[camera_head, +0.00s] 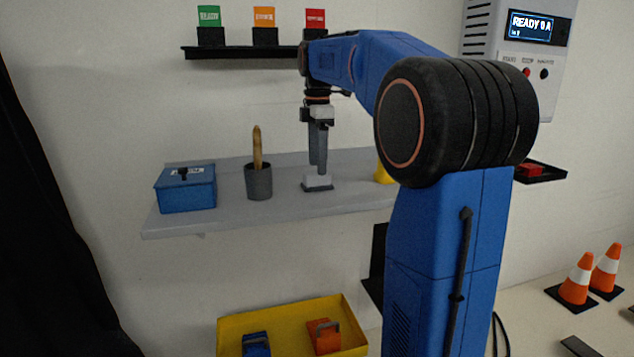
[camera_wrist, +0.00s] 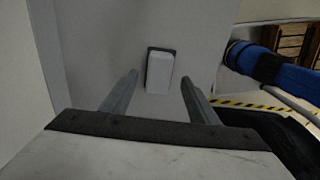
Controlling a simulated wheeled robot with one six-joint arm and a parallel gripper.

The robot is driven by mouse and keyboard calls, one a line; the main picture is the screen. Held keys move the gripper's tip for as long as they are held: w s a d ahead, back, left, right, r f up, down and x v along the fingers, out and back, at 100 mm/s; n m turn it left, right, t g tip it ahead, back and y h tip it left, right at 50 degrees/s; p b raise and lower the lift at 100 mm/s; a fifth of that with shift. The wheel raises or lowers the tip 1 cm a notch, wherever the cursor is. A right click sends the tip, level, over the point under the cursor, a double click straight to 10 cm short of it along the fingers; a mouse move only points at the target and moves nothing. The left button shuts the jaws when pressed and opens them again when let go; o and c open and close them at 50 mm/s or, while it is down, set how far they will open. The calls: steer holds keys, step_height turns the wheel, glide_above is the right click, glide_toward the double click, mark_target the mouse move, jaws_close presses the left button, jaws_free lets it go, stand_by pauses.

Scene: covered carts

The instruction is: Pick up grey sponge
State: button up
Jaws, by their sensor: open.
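The grey sponge (camera_head: 317,181) is a small light grey block with a darker base. It lies on the grey wall shelf (camera_head: 215,224), right of the dark cup. My gripper (camera_head: 318,165) hangs straight down just above it, fingers pointing at the shelf. In the wrist view the sponge (camera_wrist: 160,72) lies beyond the two fingertips, about midway between them. The fingers of my gripper (camera_wrist: 159,82) are apart with nothing between them. Whether the tips touch the sponge I cannot tell.
A dark cup (camera_head: 259,182) with a wooden-handled item and a blue box (camera_head: 186,188) stand left of the sponge. A yellow object (camera_head: 384,174) is to the right, partly hidden by my arm. A black upper shelf (camera_head: 240,51) holds coloured cards. A yellow tray (camera_head: 290,313) sits below.

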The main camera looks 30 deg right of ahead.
step_height(320, 180, down, 4)
steer(key=shift+f, duration=0.1)
steer(key=shift+w, duration=0.1)
steer(key=c, duration=1.3)
step_height(320, 180, up, 10)
steer(key=shift+r, duration=0.1)
